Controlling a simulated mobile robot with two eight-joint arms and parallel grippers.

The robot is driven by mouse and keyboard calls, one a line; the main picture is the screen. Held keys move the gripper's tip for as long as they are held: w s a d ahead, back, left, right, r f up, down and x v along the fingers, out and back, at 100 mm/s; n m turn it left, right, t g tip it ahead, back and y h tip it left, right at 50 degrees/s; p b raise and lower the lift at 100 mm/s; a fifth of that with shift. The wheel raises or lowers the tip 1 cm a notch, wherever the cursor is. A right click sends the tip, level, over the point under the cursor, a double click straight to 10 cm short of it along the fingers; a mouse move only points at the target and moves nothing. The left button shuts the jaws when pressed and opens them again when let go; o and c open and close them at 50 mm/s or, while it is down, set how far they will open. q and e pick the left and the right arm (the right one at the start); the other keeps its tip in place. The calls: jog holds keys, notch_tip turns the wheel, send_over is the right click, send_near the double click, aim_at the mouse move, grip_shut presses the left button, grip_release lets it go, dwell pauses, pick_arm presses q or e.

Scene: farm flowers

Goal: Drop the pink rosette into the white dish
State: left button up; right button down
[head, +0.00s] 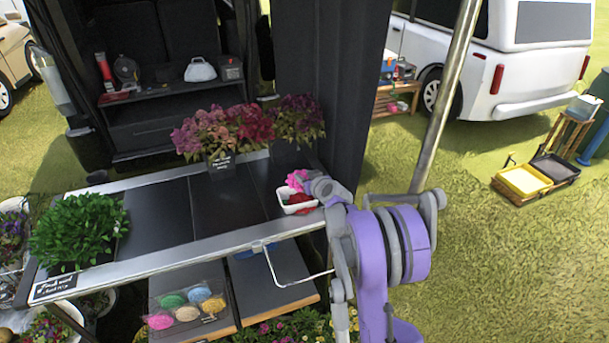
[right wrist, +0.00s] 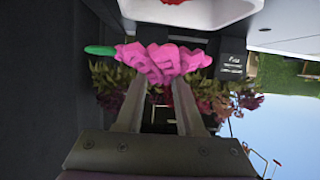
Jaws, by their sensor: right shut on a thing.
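The pink rosette (head: 296,179) is in my right gripper (head: 306,177), which is shut on it. In the right wrist view the rosette (right wrist: 155,62) sits across the tips of both fingers (right wrist: 161,88), with a green end sticking out to the left. The white dish (head: 297,209) stands at the right end of the dark table, just below the rosette in the head view. Its white side (right wrist: 195,14) also shows at the top of the right wrist view, close to the rosette but apart from it. Something red (head: 299,198) lies inside the dish. My left gripper is not in view.
Pink and dark red flowers (head: 235,130) with a small black sign stand at the table's back edge, near my right gripper. A leafy green plant (head: 78,229) stands at the left end. The dark tabletop (head: 165,217) between is bare. A metal pole (head: 445,95) rises at right.

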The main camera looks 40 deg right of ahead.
jog(key=shift+c, duration=2.2)
grip_release()
jog(key=shift+w, duration=0.1)
jog(key=v, duration=1.1)
jog(key=shift+w+d+r, duration=0.1)
